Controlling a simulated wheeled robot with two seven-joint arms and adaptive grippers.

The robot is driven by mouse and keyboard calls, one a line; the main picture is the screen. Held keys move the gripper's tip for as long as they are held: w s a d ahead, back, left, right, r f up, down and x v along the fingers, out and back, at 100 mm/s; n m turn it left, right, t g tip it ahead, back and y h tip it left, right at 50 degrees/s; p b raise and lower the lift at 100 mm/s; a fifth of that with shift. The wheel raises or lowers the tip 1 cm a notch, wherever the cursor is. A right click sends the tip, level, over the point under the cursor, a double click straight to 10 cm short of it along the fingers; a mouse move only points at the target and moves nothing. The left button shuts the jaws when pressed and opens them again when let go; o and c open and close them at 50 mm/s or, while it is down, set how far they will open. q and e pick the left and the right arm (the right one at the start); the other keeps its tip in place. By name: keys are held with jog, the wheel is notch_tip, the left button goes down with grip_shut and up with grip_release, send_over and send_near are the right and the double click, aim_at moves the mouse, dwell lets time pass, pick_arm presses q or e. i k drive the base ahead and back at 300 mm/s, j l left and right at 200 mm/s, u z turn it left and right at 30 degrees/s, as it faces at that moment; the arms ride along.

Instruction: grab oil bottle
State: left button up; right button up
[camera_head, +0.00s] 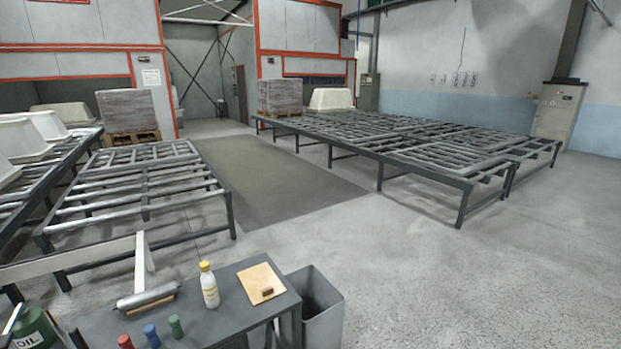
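A green container marked "OIL" (35,328) shows in the head view at the bottom left corner, partly cut off by the frame edge. A white bottle with a yellow cap (209,287) stands upright on the dark workbench (225,312), near its middle. I cannot read the small label on this bottle. Neither of my grippers shows in the view.
Red, blue and green small cylinders (151,336) stand at the bench's front. A grey roller-shaped object (147,299) lies behind them. A clipboard (262,283) lies right of the bottle. A grey bin (318,307) stands beside the bench. Metal racks (145,190) stand beyond; floor at right is clear.

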aim_at(208, 285)
jog(key=i+l+u, duration=0.1)
jog(key=l+u, duration=0.7)
jog(key=l, duration=0.2)
jog(key=l+u, duration=0.35)
jog(key=l, duration=0.15)
